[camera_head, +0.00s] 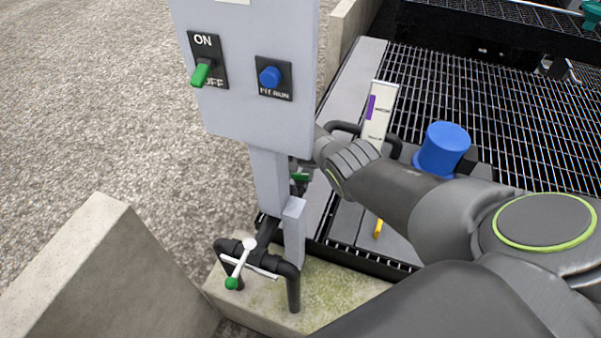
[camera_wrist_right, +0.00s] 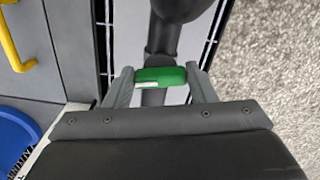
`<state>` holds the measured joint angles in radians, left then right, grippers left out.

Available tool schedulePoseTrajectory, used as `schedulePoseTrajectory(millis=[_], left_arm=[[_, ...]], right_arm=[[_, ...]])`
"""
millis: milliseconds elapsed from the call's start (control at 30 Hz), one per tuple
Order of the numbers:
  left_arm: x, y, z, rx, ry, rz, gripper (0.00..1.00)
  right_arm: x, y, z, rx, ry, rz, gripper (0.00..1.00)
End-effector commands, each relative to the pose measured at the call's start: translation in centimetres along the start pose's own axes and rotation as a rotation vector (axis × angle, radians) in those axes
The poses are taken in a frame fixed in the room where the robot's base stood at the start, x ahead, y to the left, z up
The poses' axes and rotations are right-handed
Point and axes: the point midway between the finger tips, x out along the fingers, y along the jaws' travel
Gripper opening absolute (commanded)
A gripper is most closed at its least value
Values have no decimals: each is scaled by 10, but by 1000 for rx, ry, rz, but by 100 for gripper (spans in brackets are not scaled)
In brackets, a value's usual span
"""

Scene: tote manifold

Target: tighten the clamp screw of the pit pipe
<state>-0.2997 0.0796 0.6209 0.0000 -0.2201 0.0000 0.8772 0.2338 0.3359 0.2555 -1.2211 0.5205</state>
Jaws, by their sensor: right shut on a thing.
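My right gripper (camera_head: 303,172) reaches behind the grey post of the control box, where the post and my wrist partly hide it. In the right wrist view its two fingers (camera_wrist_right: 161,84) are closed on the ends of a green handle (camera_wrist_right: 160,75), in front of a dark pipe (camera_wrist_right: 161,38). A bit of this green handle (camera_head: 299,177) also shows in the head view. What it joins to is mostly hidden. A second clamp screw, a pale bar with a green knob (camera_head: 232,283), sits on the bent black pipe (camera_head: 292,285) at the post's foot. My left gripper is not in view.
The grey control box (camera_head: 245,115) has a green ON/OFF lever (camera_head: 200,74) and a blue button (camera_head: 270,76). Concrete walls (camera_head: 95,265) border the gravel.

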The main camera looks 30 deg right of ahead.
Motion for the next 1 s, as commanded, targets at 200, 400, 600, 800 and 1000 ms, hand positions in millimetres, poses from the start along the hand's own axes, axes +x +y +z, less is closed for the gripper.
schedulePoseTrajectory(millis=[200,400,600,800,1000], left_arm=[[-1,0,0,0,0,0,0],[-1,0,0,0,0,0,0],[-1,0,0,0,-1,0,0],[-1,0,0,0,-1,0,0],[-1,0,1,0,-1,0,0]], right_arm=[[-1,-1,-1,139,2,0,28],[-1,-1,-1,220,2,0,28],[-1,-1,-1,255,2,0,28],[-1,-2,-1,264,2,-1,28],[-1,-2,-1,264,2,-1,28]])
